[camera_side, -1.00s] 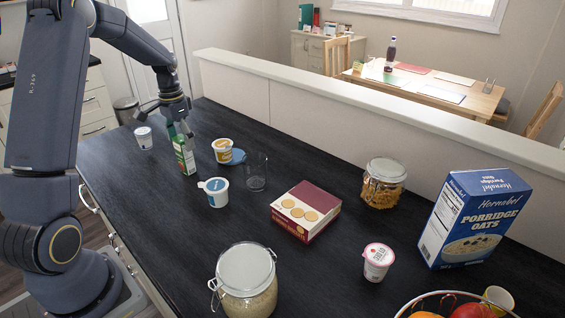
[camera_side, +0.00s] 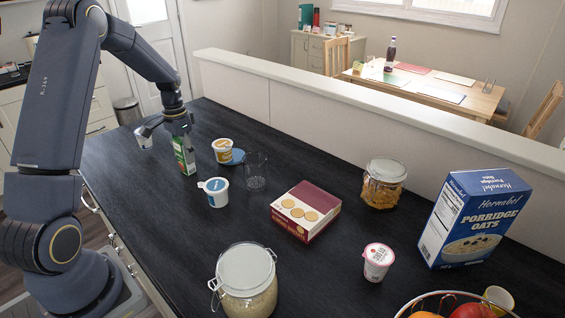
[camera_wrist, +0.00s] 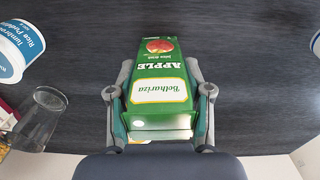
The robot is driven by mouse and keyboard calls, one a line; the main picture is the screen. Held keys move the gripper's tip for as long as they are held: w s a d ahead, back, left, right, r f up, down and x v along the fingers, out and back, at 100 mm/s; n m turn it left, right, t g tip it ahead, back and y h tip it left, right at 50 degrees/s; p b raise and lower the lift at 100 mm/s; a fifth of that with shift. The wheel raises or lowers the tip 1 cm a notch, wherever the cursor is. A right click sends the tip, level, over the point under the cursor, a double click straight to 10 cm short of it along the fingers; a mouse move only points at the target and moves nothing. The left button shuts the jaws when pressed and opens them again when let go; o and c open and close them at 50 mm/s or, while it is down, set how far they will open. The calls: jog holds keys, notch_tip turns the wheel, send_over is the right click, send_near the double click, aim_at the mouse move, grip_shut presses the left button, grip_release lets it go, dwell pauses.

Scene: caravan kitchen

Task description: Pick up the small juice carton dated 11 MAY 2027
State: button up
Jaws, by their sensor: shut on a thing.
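No date can be read on the faces that show. In the side view the carton (camera_side: 184,160) is upright on the dark worktop at the left, or only just above it; I cannot tell which. My gripper (camera_side: 183,142) is over it from above. In the wrist view my gripper (camera_wrist: 162,112) has one finger on each side of the carton and is shut on it.
Beside the carton stand a yellow-labelled pot (camera_side: 222,151), a blue-labelled pot (camera_side: 214,192), a clear glass (camera_side: 255,171) and a white pot (camera_side: 144,138) partly behind my gripper. Farther right are a biscuit box (camera_side: 306,210), jars and an oats box (camera_side: 475,218). Bare worktop lies in front.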

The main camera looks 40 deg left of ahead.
jog(key=c, duration=0.5)
jog(key=shift+r, duration=0.1)
